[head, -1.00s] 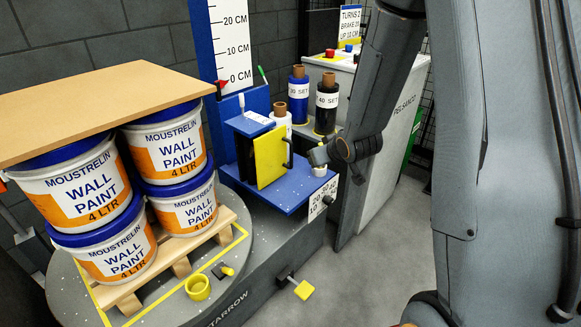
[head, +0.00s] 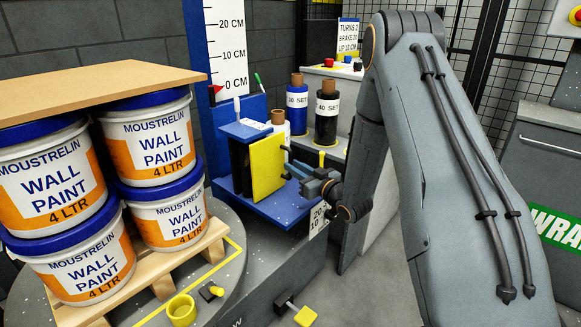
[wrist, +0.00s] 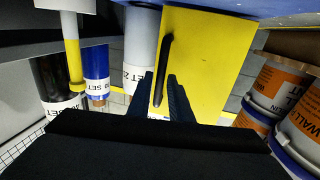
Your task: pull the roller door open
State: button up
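The roller door is a flat yellow panel (head: 268,168) standing upright on the blue carriage (head: 283,207), in the middle of the head view. It fills the upper middle of the wrist view (wrist: 205,65). A black bar handle (wrist: 161,80) stands on the door's face. My gripper (head: 292,172) is just right of the door, pointing at it. In the wrist view its two dark fingers (wrist: 160,82) are apart, with the handle seen between them and gaps on both sides. I cannot tell how deep the handle sits between the fingertips.
Stacked paint pails (head: 150,150) on a wooden pallet (head: 165,275) stand at left. Film rolls (head: 327,110) stand behind the carriage. A yellow pedal (head: 305,316) juts out low in front. Grey floor is open below my arm.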

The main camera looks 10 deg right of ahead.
jog(key=shift+x, duration=1.45)
grip_shut()
jog(key=shift+d, duration=0.15)
